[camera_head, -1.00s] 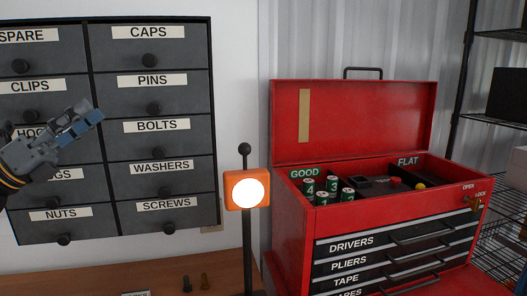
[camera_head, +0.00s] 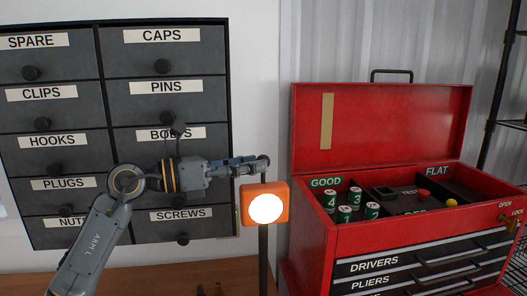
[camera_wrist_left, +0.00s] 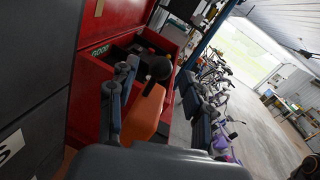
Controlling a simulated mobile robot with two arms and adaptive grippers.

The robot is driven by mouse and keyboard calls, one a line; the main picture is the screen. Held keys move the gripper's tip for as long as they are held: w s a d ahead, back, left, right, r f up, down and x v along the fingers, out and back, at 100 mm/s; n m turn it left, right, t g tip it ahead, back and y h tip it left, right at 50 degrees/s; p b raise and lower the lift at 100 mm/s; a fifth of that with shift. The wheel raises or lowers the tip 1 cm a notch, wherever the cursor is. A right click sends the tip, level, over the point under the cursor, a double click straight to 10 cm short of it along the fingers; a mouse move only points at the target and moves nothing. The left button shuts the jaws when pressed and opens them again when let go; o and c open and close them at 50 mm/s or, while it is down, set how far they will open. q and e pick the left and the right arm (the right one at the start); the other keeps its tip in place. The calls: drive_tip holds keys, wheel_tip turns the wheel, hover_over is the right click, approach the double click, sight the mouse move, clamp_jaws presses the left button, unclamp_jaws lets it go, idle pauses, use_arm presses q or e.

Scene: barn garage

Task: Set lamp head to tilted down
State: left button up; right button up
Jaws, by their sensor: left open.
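The lamp head (camera_head: 247,211) is an orange box with a round, glowing white face, on a dark post (camera_head: 263,260). Its face points toward me in the head view. A black ball knob (camera_wrist_left: 160,68) stands above the lamp head. My left gripper (camera_head: 252,166) reaches in from the left, with its fingertips at the knob just above the lamp head. In the left wrist view the open fingers lie on either side of the knob and the orange lamp head (camera_wrist_left: 146,112). I cannot tell whether a finger touches the knob. My right gripper is out of view.
A dark labelled drawer cabinet (camera_head: 60,112) hangs on the wall behind my left arm. An open red toolbox (camera_head: 390,125) with green batteries (camera_head: 331,203) stands right of the lamp. A wooden bench top (camera_head: 165,285) lies below. Black shelving (camera_head: 500,100) is at far right.

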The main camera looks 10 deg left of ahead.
use_arm(q)
drive_tip(key=shift+p+x, duration=0.4)
drive_tip(key=shift+x, duration=1.3)
clamp_jaws()
